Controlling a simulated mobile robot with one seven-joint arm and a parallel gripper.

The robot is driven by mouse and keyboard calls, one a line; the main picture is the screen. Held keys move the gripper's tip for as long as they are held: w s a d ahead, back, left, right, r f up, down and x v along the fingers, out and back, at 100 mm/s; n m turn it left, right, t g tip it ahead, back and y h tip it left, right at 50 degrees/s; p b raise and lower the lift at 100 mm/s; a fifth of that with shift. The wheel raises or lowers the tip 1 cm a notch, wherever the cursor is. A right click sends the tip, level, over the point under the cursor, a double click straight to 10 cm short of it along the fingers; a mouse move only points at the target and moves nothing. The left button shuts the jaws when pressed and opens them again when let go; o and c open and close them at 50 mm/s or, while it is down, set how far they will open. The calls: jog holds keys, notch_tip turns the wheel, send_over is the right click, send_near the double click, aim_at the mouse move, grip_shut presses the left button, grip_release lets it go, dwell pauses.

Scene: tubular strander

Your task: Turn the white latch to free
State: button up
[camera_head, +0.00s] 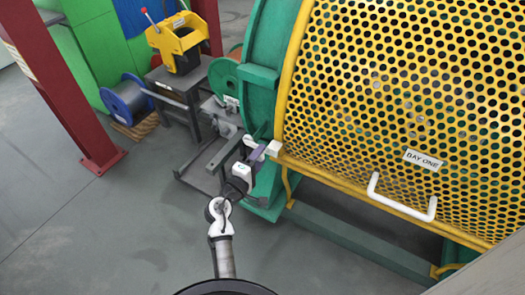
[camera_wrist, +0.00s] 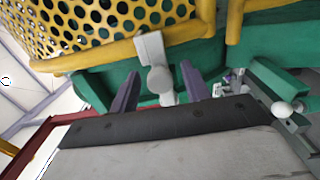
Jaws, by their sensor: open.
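The white latch (camera_head: 273,148) sits at the lower left corner of the yellow perforated guard. In the wrist view the latch (camera_wrist: 150,48) shows as a pale plate over the yellow rim with a round knob and a short piece below it. My gripper (camera_head: 258,153) is right at the latch in the head view and partly covers it. In the wrist view my gripper (camera_wrist: 159,72) has its two purple fingers apart, one on each side of the latch's lower part. Gaps show on both sides, and I cannot tell any contact.
The yellow guard (camera_head: 400,100) bears a BAY ONE label (camera_head: 422,160) and a white handle (camera_head: 402,200). The green machine frame (camera_head: 262,75) stands beside it. A blue-rimmed spool (camera_head: 128,102) and a red post (camera_head: 62,85) stand left. Grey floor is open at front left.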

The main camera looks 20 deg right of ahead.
jog(key=shift+x, duration=1.25)
grip_shut()
